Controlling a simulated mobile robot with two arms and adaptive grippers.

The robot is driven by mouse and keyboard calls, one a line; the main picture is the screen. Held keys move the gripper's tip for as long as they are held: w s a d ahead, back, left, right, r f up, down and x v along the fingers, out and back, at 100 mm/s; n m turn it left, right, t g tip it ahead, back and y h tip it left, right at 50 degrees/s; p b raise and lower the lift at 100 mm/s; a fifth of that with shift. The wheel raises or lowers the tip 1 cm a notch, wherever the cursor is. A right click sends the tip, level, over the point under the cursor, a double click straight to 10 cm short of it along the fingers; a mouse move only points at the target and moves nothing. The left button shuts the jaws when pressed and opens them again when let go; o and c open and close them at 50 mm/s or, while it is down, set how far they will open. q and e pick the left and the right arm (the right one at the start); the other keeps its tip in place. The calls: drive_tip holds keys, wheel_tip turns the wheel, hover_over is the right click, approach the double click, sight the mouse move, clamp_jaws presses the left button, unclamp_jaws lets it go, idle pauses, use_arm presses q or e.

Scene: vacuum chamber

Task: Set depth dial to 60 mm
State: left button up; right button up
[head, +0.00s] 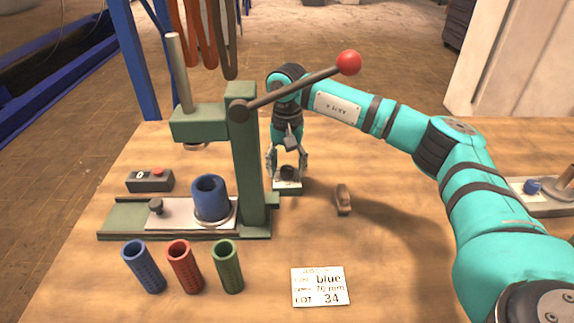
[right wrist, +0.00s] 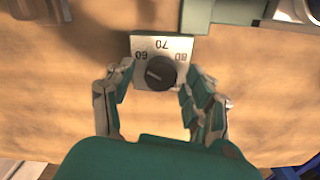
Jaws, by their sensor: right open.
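The depth dial (right wrist: 161,72) is a round black knob on a pale plate (right wrist: 161,44) marked 60, 70 and 80 in the right wrist view. A light pointer line on the knob lies toward the left, the side of the 60 mark; the exact reading is unclear. In the head view the dial (head: 288,173) sits right of the green press. My right gripper (head: 287,163) points down over it. In the right wrist view its open fingers (right wrist: 159,82) stand on either side of the knob, apparently not touching it. My left gripper is not in view.
The green press (head: 248,160) has a red-tipped lever and a blue cup (head: 210,198) on its base. Blue, red and green sleeves (head: 185,266) stand in front. A card (head: 319,286) reads blue, 70 mm, LOT 34. A small brown object (head: 343,199) lies right of the dial.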

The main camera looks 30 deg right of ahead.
sight(287, 167)
wheel_tip(287, 167, up, 12)
idle(0.5)
idle(0.3)
